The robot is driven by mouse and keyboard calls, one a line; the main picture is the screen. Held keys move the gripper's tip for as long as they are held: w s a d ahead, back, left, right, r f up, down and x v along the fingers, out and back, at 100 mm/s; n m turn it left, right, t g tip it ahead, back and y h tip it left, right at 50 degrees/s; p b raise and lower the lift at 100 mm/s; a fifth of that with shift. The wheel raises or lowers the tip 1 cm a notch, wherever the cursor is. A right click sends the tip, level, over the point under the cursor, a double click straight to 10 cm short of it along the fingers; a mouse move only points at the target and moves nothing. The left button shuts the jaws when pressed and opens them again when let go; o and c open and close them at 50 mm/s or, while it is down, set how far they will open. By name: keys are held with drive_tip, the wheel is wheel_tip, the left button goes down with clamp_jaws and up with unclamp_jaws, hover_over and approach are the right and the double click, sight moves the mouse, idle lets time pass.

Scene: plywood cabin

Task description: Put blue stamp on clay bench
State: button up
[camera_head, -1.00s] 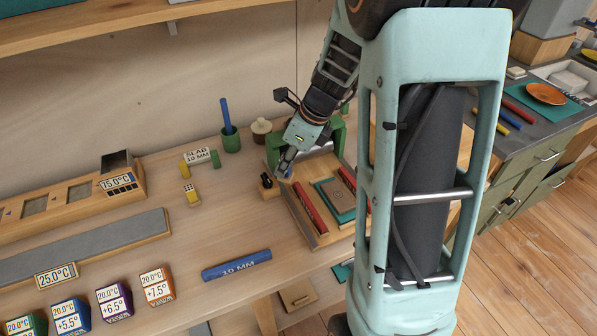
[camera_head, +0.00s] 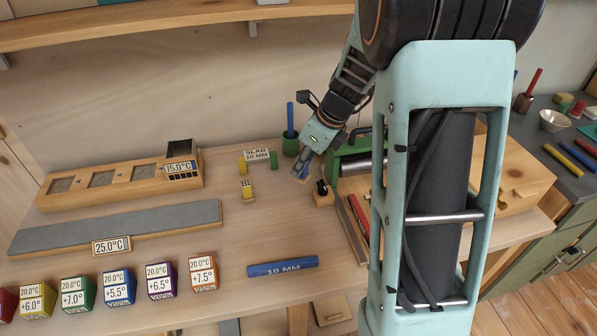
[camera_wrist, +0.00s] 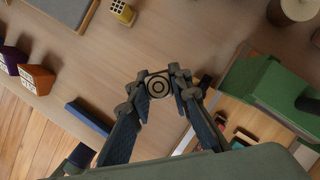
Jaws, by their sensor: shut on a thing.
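My gripper (camera_head: 304,171) is shut on the blue stamp (camera_head: 302,173), just left of a small wooden holder. In the wrist view the stamp's round end, with concentric rings (camera_wrist: 158,87), shows between my fingertips (camera_wrist: 158,85). Little of its blue side is visible, and I cannot tell whether it touches the surface below. A pale wooden bench (camera_head: 235,222) lies under my gripper. A second, dark-topped bench (camera_head: 540,165) stands at the right. No label shows which one is the clay bench.
A black stamp (camera_head: 321,187) stands in the holder, close to my gripper. The green roller press (camera_head: 350,160) is to its right. A yellow die (camera_head: 247,190), a blue 10 MM bar (camera_head: 283,267) and several temperature cubes (camera_head: 118,287) lie on the pale bench. Its middle is mostly clear.

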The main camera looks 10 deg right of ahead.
drive_tip(key=w+f, duration=0.2)
drive_tip(key=w, duration=0.1)
drive_tip(key=w+a+f, duration=0.1)
drive_tip(key=w+f, duration=0.5)
drive_tip(key=w, duration=0.1)
drive_tip(key=shift+w+a, duration=0.1)
drive_tip(key=shift+a, duration=0.2)
drive_tip(key=shift+w+f, duration=0.2)
drive_tip(key=shift+f, duration=1.6)
drive_tip(key=shift+f, duration=0.15)
drive_tip(key=o, duration=0.8)
drive_tip(key=shift+o, duration=0.6)
